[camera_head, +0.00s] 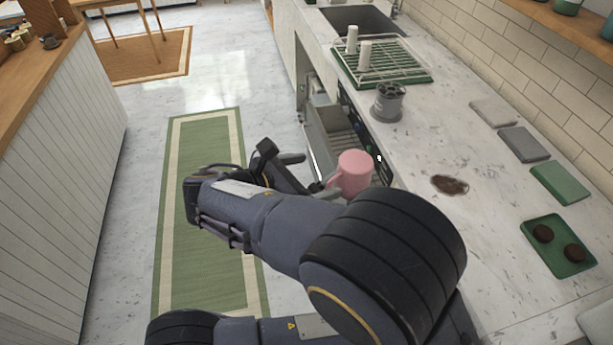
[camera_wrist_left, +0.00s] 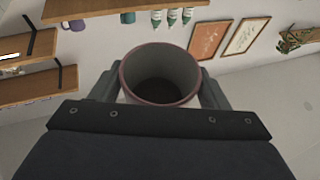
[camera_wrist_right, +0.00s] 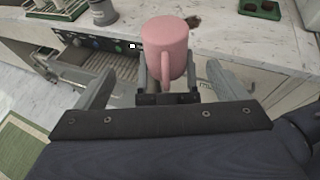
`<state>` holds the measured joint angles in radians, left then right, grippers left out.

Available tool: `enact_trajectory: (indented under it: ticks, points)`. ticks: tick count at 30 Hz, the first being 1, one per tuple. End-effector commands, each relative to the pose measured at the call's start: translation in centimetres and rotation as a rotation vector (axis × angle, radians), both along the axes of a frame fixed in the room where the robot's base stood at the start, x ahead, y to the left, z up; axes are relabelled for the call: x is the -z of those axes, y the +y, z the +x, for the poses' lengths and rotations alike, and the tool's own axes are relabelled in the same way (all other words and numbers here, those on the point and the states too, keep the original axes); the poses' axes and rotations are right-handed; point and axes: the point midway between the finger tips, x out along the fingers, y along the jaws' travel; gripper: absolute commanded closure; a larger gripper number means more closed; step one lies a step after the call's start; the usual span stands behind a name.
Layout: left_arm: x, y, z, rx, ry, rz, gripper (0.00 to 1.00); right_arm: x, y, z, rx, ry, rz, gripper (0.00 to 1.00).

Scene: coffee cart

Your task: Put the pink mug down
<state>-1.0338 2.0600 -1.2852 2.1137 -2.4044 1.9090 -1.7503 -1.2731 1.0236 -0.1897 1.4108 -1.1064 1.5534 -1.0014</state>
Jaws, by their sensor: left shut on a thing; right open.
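My right gripper (camera_wrist_right: 158,88) is open and empty, near the mug. It also shows left of the mug in the head view (camera_head: 308,173). My left gripper is mostly hidden in the head view.
The counter (camera_head: 420,140) has a brown stain (camera_head: 450,184), grey and green square mats (camera_head: 560,182), a green tray (camera_head: 560,260) with two dark round things, a grey container (camera_head: 388,103) and a dish rack (camera_head: 385,62). Bare counter lies around the stain.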

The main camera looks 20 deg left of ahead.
Motion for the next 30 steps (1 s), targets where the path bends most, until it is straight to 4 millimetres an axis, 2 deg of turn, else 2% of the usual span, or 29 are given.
enact_trajectory:
  ticks: [15, 21, 30]
  points:
    - [-0.1, 0.0, 0.0, 0.000, -0.002, -0.001, 0.63, 3.6, -5.3, 6.6, 0.003, 0.005, 0.003, 0.08]
    - [-0.1, 0.0, 0.0, 0.000, -0.002, -0.001, 0.63, 4.2, -6.1, 7.8, 0.002, 0.005, 0.003, 0.08]
    - [-0.1, 0.0, 0.0, 0.000, -0.002, -0.001, 0.63, 4.3, -6.3, 8.0, 0.001, 0.004, 0.004, 0.08]
